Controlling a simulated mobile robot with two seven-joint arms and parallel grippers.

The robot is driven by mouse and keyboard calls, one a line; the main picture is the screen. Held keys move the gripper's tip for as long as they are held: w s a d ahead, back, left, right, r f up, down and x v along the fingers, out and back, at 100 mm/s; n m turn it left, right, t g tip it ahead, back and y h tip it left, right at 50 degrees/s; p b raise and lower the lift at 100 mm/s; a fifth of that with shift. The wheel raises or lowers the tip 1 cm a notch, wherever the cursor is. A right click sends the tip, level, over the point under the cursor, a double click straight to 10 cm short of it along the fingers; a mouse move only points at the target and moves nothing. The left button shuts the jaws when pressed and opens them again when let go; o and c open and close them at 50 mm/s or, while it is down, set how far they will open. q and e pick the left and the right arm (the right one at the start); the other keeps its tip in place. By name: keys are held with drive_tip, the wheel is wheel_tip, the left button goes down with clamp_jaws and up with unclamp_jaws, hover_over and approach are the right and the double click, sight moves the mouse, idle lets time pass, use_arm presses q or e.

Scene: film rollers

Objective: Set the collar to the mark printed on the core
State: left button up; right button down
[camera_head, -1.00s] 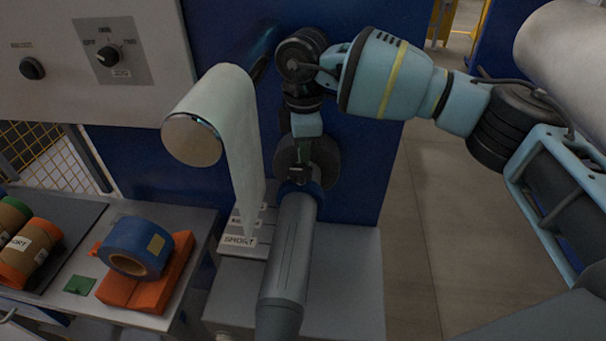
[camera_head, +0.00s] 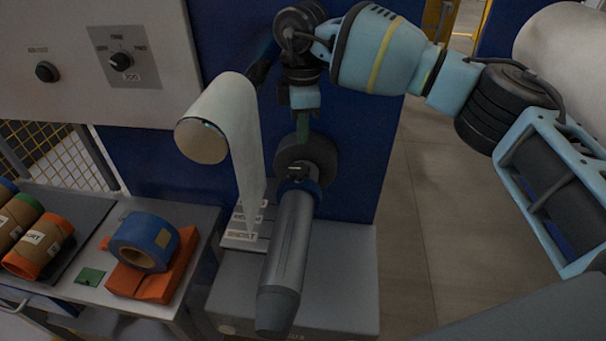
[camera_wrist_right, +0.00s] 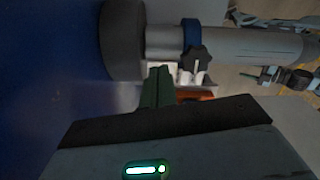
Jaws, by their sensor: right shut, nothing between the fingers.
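A blue collar (camera_head: 314,187) sits around a grey shaft (camera_head: 287,240), close to a dark round flange (camera_head: 318,152) at its far end. In the right wrist view the collar (camera_wrist_right: 191,38) carries a black star knob (camera_wrist_right: 198,62). My right gripper (camera_head: 303,132) is shut and empty, above the flange; its green fingers (camera_wrist_right: 158,86) point toward the shaft between flange and collar, not gripping it. A blue roll (camera_head: 142,235) on a brown core rests on an orange cradle (camera_head: 178,275). I cannot make out a printed mark on the core. My left gripper is not visible.
A white film roll (camera_head: 222,105) hangs left of the shaft, its web falling beside my right gripper. Several brown cores with coloured ends (camera_head: 35,250) lie on the left bench. A grey cabinet (camera_head: 345,280) stands below the shaft. Floor on the right is clear.

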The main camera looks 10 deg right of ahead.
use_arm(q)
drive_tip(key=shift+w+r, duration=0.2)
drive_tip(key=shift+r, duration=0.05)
use_arm(e)
drive_tip(key=shift+r, duration=1.7)
